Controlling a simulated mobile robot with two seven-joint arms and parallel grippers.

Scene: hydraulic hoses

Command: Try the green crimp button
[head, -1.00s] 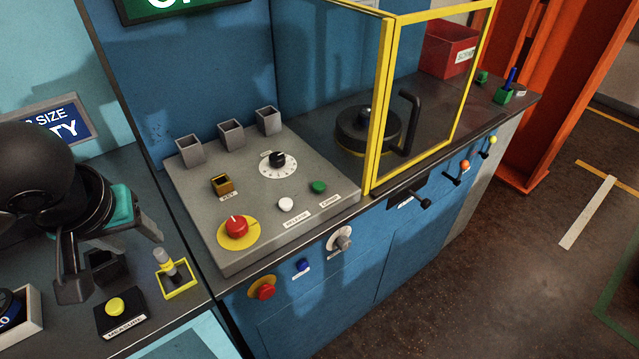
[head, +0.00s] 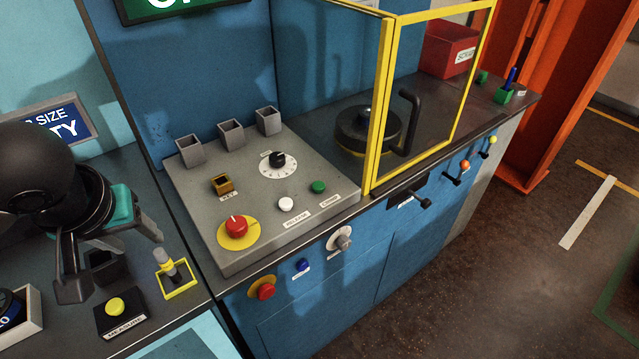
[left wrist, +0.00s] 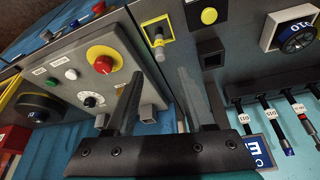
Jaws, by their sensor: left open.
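The green crimp button (head: 318,187) sits near the right side of the sloped grey control panel (head: 300,240), beside a white button (head: 286,204). In the left wrist view the green button (left wrist: 53,83) shows at the left, next to the white one (left wrist: 71,74). My left gripper (head: 112,262) is open and empty, over the counter to the left of the panel, well away from the green button. Its two fingers (left wrist: 160,75) stand apart in the left wrist view. My right gripper is not in view.
The panel also bears a red button (head: 236,227), a black dial (head: 277,160) and a key switch (head: 222,185). A yellow-framed guard (head: 379,100) rises right of it. A yellow-framed lever (head: 168,264) and a yellow button (head: 115,305) stand near my left gripper.

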